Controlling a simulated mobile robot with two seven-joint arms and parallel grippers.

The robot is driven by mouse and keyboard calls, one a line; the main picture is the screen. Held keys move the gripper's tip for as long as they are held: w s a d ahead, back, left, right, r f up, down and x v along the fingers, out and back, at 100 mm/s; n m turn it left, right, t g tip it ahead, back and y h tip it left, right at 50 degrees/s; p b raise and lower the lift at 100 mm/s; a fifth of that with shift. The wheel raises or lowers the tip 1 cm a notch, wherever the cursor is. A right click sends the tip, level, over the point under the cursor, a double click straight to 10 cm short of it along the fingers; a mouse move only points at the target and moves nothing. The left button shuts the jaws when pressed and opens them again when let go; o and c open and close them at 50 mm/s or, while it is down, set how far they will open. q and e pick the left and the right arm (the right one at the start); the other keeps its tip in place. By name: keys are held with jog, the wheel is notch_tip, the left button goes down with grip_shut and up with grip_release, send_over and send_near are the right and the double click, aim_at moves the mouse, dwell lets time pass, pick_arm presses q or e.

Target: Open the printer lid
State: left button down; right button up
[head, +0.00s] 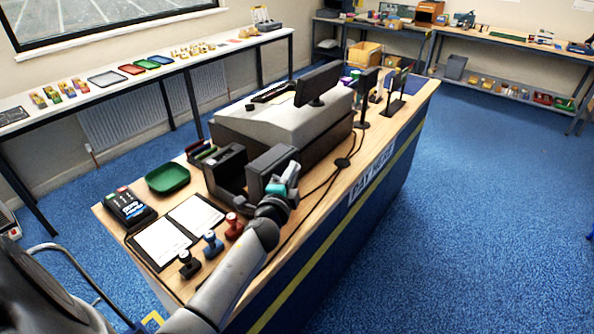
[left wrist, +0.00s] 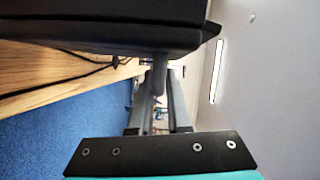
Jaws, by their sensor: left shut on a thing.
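The black receipt printer (head: 226,178) stands on the wooden counter, with a dark hollow showing in its body. Its dark grey lid (head: 268,162) stands up on the right side of the body, swung away from it; the hinge is hidden. My left gripper (head: 286,180), with teal on it, is at the lid's right side. In the left wrist view the dark lid (left wrist: 100,32) fills the top, and a grey tab (left wrist: 159,76) sticks out of it between the fingers of my left gripper (left wrist: 162,95), which is shut on it. My right gripper is not in view.
A grey till (head: 270,120) with a screen stands behind the printer. A green tray (head: 167,178), a card terminal (head: 129,207), papers (head: 163,242) and several stamps (head: 212,244) lie in front of it. Cables run along the counter's right side. The blue floor at right is clear.

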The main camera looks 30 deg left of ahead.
pick_arm(q)
jog(key=shift+a+r, duration=0.4)
jog(key=shift+a, duration=0.25)
jog(key=c, duration=0.9)
grip_release()
jog(key=v, duration=1.5)
jog(key=shift+s+r, duration=0.1)
